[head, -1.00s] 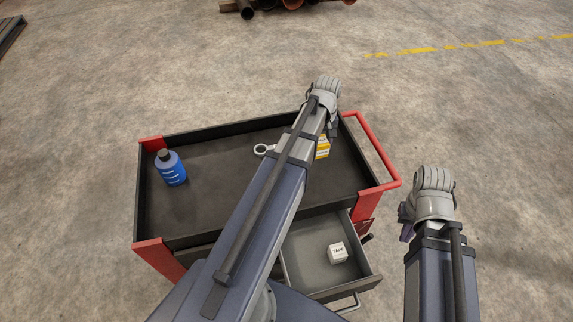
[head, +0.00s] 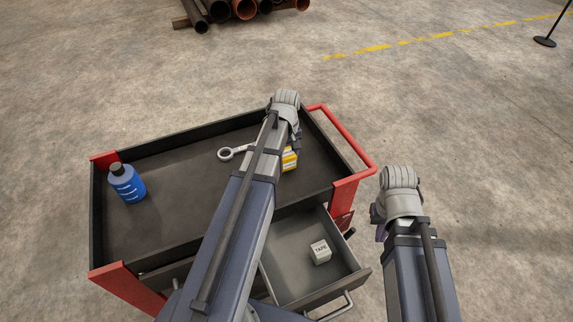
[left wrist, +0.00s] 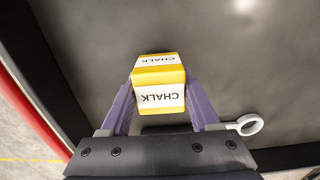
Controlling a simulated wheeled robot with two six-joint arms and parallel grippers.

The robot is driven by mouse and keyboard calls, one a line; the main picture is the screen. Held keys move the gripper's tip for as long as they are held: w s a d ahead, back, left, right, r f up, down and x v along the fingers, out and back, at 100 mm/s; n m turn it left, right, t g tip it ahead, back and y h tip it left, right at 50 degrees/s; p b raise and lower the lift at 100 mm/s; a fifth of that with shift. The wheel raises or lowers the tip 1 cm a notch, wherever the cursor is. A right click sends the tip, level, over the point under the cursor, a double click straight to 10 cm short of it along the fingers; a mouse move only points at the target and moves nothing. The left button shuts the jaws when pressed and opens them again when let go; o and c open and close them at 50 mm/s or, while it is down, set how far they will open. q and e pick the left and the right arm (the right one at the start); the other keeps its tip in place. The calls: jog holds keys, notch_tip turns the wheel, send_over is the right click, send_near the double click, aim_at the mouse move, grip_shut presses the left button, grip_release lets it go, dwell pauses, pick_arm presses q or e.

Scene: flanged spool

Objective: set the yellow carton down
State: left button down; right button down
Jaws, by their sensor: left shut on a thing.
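The yellow carton (head: 290,161), with white bands, is partly hidden by my left arm in the head view. In the left wrist view the carton (left wrist: 158,72) reads CHALK and sits between the two purple fingers. My left gripper (left wrist: 160,100) is shut on it, over the right part of the cart's dark top tray (head: 180,180). I cannot tell whether the carton's base touches the tray. My right gripper (head: 381,230) is off the cart's right side; its fingers are mostly hidden.
A grey ring-ended tool (head: 226,154) lies just left of the carton, and a blue bottle (head: 127,184) stands at the tray's left. The open drawer (head: 285,257) holds a white TAPE box (head: 320,252). A red handle (head: 350,140) borders the right.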

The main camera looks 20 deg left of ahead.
aim_at(287, 153)
pick_arm(q)
jog(key=shift+f, duration=0.75)
pick_arm(e)
jog(key=shift+f, duration=0.7)
pick_arm(q)
jog(key=shift+f+b, duration=0.2)
jog(key=shift+b, duration=0.25)
jog(key=shift+c, duration=0.6)
grip_release()
jog(key=shift+r, duration=0.1)
pick_arm(e)
jog(key=shift+f, duration=0.15)
pick_arm(q)
jog(key=shift+r, duration=0.15)
notch_tip(287, 153, up, 12)
jog(key=p, duration=1.2)
jog(key=shift+p, duration=0.3)
jog(key=s+d+m, duration=0.6)
jog(key=s+d, duration=0.1)
jog(key=d, duration=0.4)
jog(key=s+d+m+y, duration=0.1)
jog(key=s+d+m, duration=0.6)
jog(key=d, duration=0.3)
jog(key=shift+s+d, duration=0.3)
jog(key=shift+d, duration=0.1)
pick_arm(e)
notch_tip(287, 153, up, 12)
